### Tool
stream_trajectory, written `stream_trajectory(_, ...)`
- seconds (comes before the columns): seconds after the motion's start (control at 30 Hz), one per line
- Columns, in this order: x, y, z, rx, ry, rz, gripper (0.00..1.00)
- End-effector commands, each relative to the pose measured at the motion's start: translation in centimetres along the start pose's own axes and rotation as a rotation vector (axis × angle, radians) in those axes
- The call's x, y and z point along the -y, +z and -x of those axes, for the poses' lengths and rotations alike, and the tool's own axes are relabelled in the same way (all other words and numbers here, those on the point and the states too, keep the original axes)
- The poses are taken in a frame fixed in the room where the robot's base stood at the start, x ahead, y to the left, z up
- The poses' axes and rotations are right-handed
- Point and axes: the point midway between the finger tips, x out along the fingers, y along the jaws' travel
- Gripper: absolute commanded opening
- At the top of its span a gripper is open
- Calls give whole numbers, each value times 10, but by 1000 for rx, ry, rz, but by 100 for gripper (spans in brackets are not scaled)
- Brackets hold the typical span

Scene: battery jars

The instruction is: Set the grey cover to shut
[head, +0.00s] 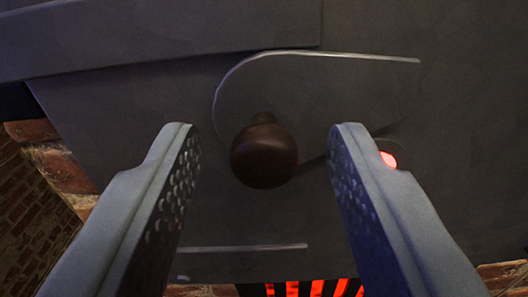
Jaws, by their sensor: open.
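The grey cover (320,85) is a flat plate with a rounded left end, lying against a dark grey metal front. A round dark brown knob (264,154) stands out from its lower left part. At the cover's lower right, part of a round hole (388,158) shows with a red-orange glow inside. The rest of the hole is hidden by my right finger or the cover. My gripper (262,130) is open, with one finger on each side of the knob. The fingers appear apart from the knob, and nothing is held.
The dark grey front (130,110) surrounds the cover, with an overhanging ledge (170,35) above. Glowing red bars (315,289) show below. Brick (50,160) is at the left edge. A thin pale edge (245,247) runs below the knob.

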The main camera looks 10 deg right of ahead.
Motion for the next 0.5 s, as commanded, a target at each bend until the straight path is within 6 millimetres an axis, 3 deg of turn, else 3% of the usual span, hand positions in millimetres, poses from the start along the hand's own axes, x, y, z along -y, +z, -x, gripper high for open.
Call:
stream_trajectory(0.1,0,0,0,0,0,0,39)
stream_trajectory(0.3,0,0,0,0,0,0,0)
stream_trajectory(0.5,0,0,0,0,0,1,0)
